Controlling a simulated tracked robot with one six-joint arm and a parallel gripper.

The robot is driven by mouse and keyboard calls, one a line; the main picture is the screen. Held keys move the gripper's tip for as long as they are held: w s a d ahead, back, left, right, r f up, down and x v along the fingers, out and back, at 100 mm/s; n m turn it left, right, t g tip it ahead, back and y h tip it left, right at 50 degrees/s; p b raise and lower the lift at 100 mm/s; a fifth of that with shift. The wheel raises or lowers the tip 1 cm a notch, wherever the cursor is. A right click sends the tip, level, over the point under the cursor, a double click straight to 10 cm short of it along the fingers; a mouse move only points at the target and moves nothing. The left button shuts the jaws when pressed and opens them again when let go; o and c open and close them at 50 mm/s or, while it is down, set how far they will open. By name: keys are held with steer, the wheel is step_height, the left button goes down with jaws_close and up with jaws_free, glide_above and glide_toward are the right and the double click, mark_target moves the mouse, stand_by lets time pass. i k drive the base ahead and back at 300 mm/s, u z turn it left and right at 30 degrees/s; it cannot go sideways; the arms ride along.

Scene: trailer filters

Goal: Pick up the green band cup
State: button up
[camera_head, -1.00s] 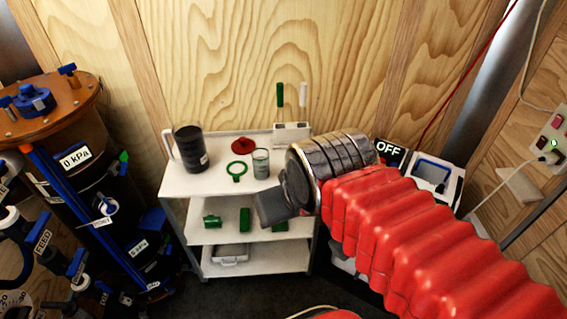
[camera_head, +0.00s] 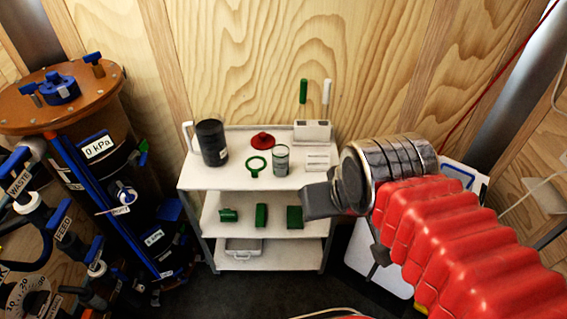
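The green band cup (camera_head: 281,161) is a small clear or greyish cup with a green band near its rim. It stands upright on the top shelf of the white cart (camera_head: 215,182), right of the green ring (camera_head: 256,166). My gripper (camera_head: 314,201) is a dark grey block at the end of the red-sleeved arm. It appears to the right of and below the cup in the picture, in front of the cart's right edge, and apart from the cup. Its fingers are not clearly seen, and nothing shows held in it.
A black jug (camera_head: 212,143) and a red lid-like piece (camera_head: 262,141) stand on the top shelf. A white holder (camera_head: 312,131) is behind the cup, and a white label (camera_head: 317,161) is right of it. Green blocks (camera_head: 294,217) lie on the middle shelf. A piped tank (camera_head: 65,105) stands left.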

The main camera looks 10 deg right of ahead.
mark_target(281, 154)
steer(key=k, duration=1.3)
steer(key=u, duration=0.2)
steer(key=i, duration=0.7)
steer(key=u, duration=0.7)
steer(key=i, duration=0.9)
steer(key=u, duration=0.35)
